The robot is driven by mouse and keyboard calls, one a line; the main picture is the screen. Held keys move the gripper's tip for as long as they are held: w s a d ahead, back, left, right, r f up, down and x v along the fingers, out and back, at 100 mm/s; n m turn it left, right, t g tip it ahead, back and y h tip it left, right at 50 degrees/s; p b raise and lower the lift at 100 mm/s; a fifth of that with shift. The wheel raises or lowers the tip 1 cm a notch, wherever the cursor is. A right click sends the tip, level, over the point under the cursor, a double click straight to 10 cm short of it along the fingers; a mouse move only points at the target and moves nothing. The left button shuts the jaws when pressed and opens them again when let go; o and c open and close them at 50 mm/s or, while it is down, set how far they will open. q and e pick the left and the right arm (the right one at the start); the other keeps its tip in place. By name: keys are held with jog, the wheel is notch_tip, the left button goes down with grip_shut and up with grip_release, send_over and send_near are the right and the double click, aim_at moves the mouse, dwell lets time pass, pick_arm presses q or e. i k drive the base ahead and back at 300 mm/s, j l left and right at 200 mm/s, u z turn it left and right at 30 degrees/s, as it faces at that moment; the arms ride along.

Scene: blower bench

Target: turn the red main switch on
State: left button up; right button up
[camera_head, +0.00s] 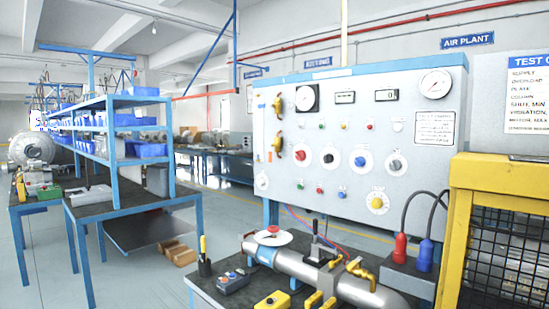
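A red rotary knob (300,155) sits on a white round dial at the left of the row of knobs on the grey control panel (410,195). I take it as the red main switch, but its label is too small to read. I cannot tell which position it is turned to. To its right are a black knob (328,158), a blue knob (360,161) and a grey knob (395,165), with a yellow knob (377,202) lower down. Neither of my grippers shows in the head view.
Below the panel, a bench holds a metal pipe (300,268) with a red-topped white disc (272,230), a control box (231,282) and a yellow box (272,302). A yellow cage (459,220) stands at right. A shelved workbench (115,200) stands at left, with open floor between.

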aim_at(300, 156)
jog(key=i+j+z, duration=0.15)
jog(key=j, duration=0.2)
jog(key=i+j+z, duration=0.1)
jog(key=i+j, duration=0.15)
jog(key=i+j+z, duration=0.15)
jog(key=j, duration=0.35)
jog(key=i+j+z, duration=0.1)
jog(key=j, duration=0.25)
jog(key=i, duration=0.05)
